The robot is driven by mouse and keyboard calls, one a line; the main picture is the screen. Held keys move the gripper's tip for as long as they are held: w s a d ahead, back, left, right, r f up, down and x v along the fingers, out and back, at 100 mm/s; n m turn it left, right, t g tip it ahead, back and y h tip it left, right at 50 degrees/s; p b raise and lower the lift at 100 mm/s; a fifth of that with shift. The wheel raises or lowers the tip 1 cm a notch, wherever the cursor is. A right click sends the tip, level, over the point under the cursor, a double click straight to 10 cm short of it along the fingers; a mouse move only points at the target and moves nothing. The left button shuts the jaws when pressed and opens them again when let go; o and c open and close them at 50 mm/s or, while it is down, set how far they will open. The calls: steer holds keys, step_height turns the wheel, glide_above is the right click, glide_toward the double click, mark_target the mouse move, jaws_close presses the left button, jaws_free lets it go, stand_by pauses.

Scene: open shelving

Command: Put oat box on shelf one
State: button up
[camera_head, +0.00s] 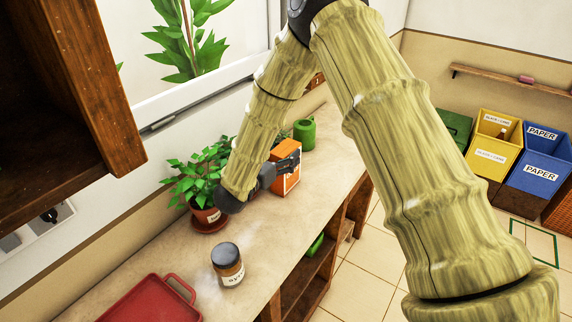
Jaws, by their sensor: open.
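My gripper (287,165) is open at the box, with a dark finger across the near face. The other finger is hidden, so I cannot tell whether either finger touches the box. A dark wooden shelf unit (58,95) hangs at the upper left. Open wooden shelving (309,285) sits under the counter. I see no clear mark of shelf one.
A potted plant (206,213) stands left of the gripper, close to my arm. A dark-lidded jar (227,266) and a red tray (150,302) are nearer. A green can (304,134) stands behind the box. Yellow (491,155) and blue (541,178) bins stand at the right.

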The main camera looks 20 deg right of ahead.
steer(key=shift+w+d+f, duration=0.25)
steer(key=shift+w+d, duration=0.6)
steer(key=shift+w, duration=0.15)
steer(key=shift+s+r, duration=0.15)
steer(key=shift+s, duration=0.1)
steer(key=shift+c, duration=0.2)
steer(key=shift+w, duration=0.1)
steer(key=c, duration=1)
jaws_close()
